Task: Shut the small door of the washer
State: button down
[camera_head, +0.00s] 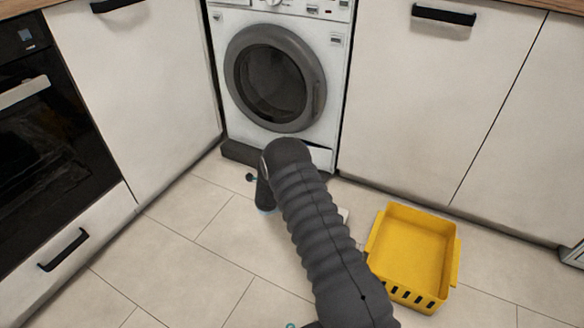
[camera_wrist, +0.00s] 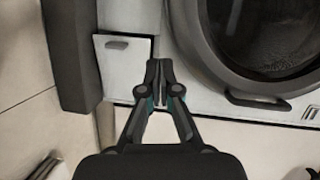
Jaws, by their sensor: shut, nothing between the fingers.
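The washer (camera_head: 335,60) is white, with a big round grey door (camera_head: 232,75) that looks shut. Its small door (camera_wrist: 122,68) is a white panel with a grey handle, low on the washer's front. In the head view the small door (camera_head: 321,158) shows only partly beside my arm. Dark gaps show along its edges in the wrist view; I cannot tell how far it stands out. My gripper (camera_wrist: 160,72) is shut and empty, its fingertips over the small door's right edge in the wrist view. Contact cannot be told.
A yellow basket (camera_head: 455,262) stands on the tiled floor right of my arm. White cabinets flank the washer (camera_head: 130,75), and a black oven (camera_head: 45,150) is at the left. A dark plinth (camera_wrist: 68,50) runs beside the small door. The floor at left is clear.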

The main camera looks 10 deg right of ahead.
jog(key=s+d+f+m+h, duration=0.15)
jog(key=s+f, duration=0.25)
jog(key=f, duration=0.6)
jog(key=r+b+x, duration=0.1)
jog(key=b+x, duration=0.3)
jog(key=x, duration=1)
jog(key=shift+m+t+h, duration=0.35)
jog(key=shift+t, duration=0.05)
jog(key=shift+w+a+r, duration=0.1)
jog(key=shift+w+a, duration=0.05)
jog(key=shift+a, duration=0.05)
